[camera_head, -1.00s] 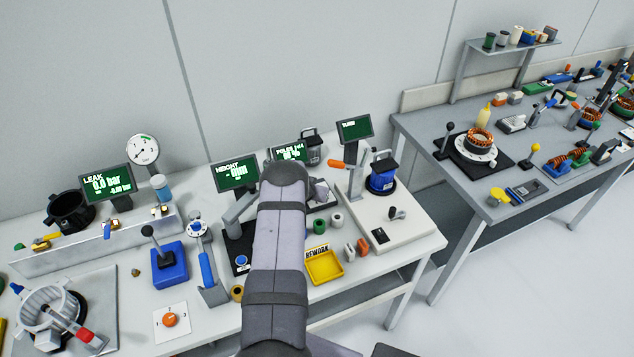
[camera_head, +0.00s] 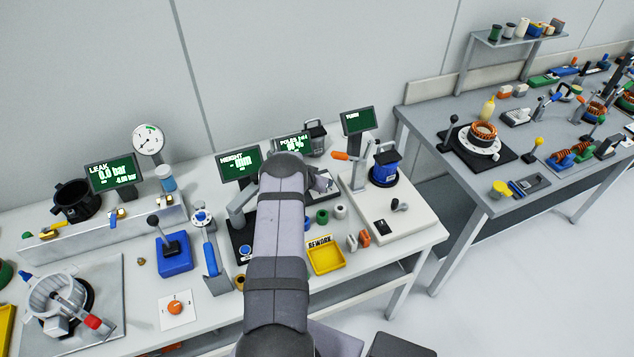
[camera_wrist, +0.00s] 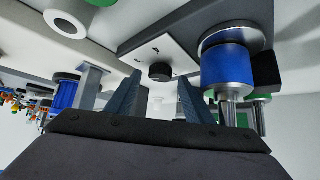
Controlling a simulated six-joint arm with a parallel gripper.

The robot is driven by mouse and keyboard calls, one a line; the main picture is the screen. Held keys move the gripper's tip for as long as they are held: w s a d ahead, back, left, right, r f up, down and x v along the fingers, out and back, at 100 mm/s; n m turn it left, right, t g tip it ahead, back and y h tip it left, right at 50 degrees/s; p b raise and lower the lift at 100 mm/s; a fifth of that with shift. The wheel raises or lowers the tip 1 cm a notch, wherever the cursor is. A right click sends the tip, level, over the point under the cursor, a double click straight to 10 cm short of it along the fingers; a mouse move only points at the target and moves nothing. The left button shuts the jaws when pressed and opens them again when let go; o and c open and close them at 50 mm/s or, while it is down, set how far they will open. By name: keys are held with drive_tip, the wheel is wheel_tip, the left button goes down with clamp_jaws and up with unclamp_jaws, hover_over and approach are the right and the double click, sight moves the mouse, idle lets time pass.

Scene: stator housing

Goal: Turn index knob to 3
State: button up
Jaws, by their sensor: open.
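A short black knob (camera_wrist: 160,72) sits on a white plate (camera_wrist: 143,55) with small dark marks, seen in the wrist view. I cannot read the marks or the knob's setting. My gripper (camera_wrist: 161,84) is open and empty, with its two dark blue fingers pointing toward the knob, one to each side of it in the picture. The fingers look apart from the knob. In the head view my arm hides the gripper, and I cannot make out this black knob there. A different, orange knob (camera_head: 175,308) on a white plate is at the front left of the bench.
A blue cylinder with grey metal ends (camera_wrist: 228,68) stands close right of the knob in the wrist view. In the head view, a yellow rework tray (camera_head: 326,258), a blue lever box (camera_head: 174,262) and a blue-handled lever (camera_head: 211,260) stand around my arm.

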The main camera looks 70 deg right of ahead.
drive_tip(key=shift+s+f+n+b, duration=0.1)
drive_tip(key=shift+f+n+b, duration=0.2)
drive_tip(key=shift+b, duration=0.1)
drive_tip(key=n+t+b, duration=0.1)
drive_tip(key=b, duration=0.3)
drive_tip(key=shift+d+f, duration=0.1)
drive_tip(key=shift+f, duration=0.05)
drive_tip(key=n+t+b, duration=0.1)
drive_tip(key=n+b, duration=0.1)
drive_tip(key=b, duration=1.1)
drive_tip(key=shift+s+t+b, duration=0.2)
drive_tip(key=shift+t+b, duration=0.15)
drive_tip(key=shift+t, duration=0.05)
drive_tip(key=b, duration=0.4)
drive_tip(key=shift+s+n+y+b, duration=0.1)
drive_tip(key=shift+n+y+b, duration=0.2)
drive_tip(key=shift+n, duration=0.1)
